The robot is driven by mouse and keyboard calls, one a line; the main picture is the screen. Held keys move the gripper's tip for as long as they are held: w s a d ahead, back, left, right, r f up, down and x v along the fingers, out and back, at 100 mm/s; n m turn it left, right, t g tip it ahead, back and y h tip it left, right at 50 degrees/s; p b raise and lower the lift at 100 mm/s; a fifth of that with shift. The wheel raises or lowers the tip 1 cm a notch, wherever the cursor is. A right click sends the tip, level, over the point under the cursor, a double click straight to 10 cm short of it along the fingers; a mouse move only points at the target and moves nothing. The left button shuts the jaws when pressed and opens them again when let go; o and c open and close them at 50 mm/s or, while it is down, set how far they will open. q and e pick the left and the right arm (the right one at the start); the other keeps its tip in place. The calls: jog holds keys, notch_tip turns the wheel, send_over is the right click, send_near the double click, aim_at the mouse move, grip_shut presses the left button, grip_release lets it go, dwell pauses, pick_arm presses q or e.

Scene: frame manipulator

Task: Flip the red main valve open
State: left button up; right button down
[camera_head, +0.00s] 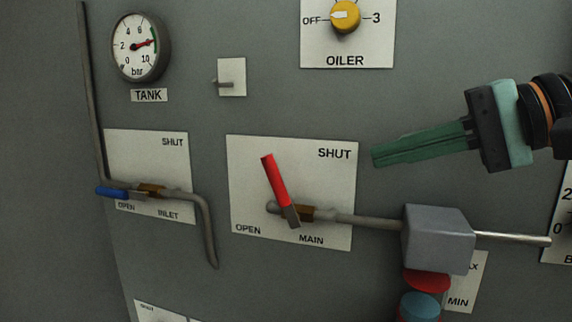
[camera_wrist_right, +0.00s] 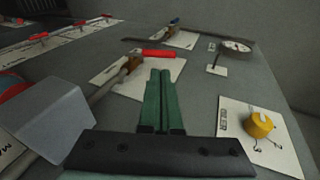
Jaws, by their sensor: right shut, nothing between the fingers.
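The red main valve handle (camera_head: 274,180) stands on the MAIN plate (camera_head: 330,190) in the head view. It points up and slightly left, between the OPEN mark at lower left and the SHUT mark at upper right. Its pivot sits on a brass body on the pipe. The red handle also shows in the right wrist view (camera_wrist_right: 159,53), just beyond the fingertips. My right gripper (camera_head: 374,157) is shut and empty, with its green fingers just right of the plate, apart from the handle in the head view. My left gripper is not in view.
A grey box (camera_head: 437,240) sits on the pipe right of the valve, below my right gripper. The blue inlet handle (camera_head: 111,192) is at the left. The tank gauge (camera_head: 141,47) and yellow oiler knob (camera_head: 346,17) are above. A small toggle (camera_head: 226,84) sits above the MAIN plate.

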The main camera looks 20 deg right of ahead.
aim_at(280, 176)
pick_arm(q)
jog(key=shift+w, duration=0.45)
pick_arm(e)
jog(key=shift+w+d+r+h, duration=0.25)
jog(key=shift+w+d+h, duration=0.05)
jog(key=shift+d, duration=0.15)
jog(key=x, duration=1.4)
jog(key=shift+w+r, duration=0.15)
jog(key=shift+r, duration=0.05)
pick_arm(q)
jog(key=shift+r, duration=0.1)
pick_arm(e)
jog(key=shift+r, duration=0.1)
